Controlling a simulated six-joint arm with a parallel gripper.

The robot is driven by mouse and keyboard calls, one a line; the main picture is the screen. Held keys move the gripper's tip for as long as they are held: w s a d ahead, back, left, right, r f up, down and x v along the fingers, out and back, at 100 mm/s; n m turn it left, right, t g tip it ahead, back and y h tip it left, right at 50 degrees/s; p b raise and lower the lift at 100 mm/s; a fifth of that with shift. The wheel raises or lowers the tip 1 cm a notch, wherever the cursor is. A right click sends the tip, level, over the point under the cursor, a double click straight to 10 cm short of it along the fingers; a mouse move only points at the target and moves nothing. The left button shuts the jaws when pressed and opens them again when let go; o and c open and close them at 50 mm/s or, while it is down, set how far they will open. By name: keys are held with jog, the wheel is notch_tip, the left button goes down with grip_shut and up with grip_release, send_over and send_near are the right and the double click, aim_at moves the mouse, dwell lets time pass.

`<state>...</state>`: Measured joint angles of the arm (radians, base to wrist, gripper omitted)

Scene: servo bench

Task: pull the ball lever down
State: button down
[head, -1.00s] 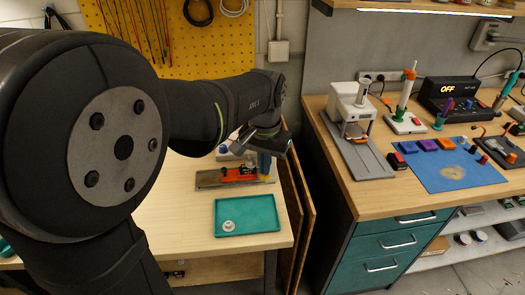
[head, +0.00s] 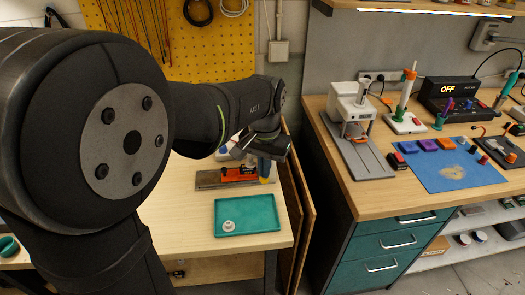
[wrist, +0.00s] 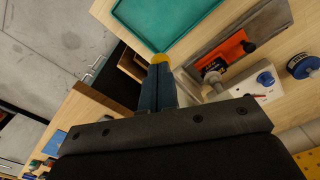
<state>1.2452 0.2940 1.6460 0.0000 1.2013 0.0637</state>
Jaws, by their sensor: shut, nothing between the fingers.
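An orange block (wrist: 226,50) on a grey plate shows in the wrist view, with a dark round knob (wrist: 249,46) on it that looks like the ball lever. A short grey stem (wrist: 213,77) stands at the block's near side; I cannot tell whether it belongs to the lever. The orange block also shows in the head view (head: 237,175). My gripper (wrist: 160,59) has blue fingers with yellow tips, shut and empty. In the head view, my gripper (head: 265,179) is at the block's right end. I cannot tell whether it touches anything there.
A teal tray (head: 216,215) with a small pale round part lies on the bench in front of the block. A white plate with a blue knob (wrist: 265,79) and a dark blue round part (wrist: 302,66) are close by. Wooden panels (head: 295,195) stand at the bench's right edge.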

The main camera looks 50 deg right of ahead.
notch_tip(320, 180, up, 11)
jog(key=shift+w+d, duration=0.4)
jog(key=shift+d, duration=0.05)
dwell(1.1)
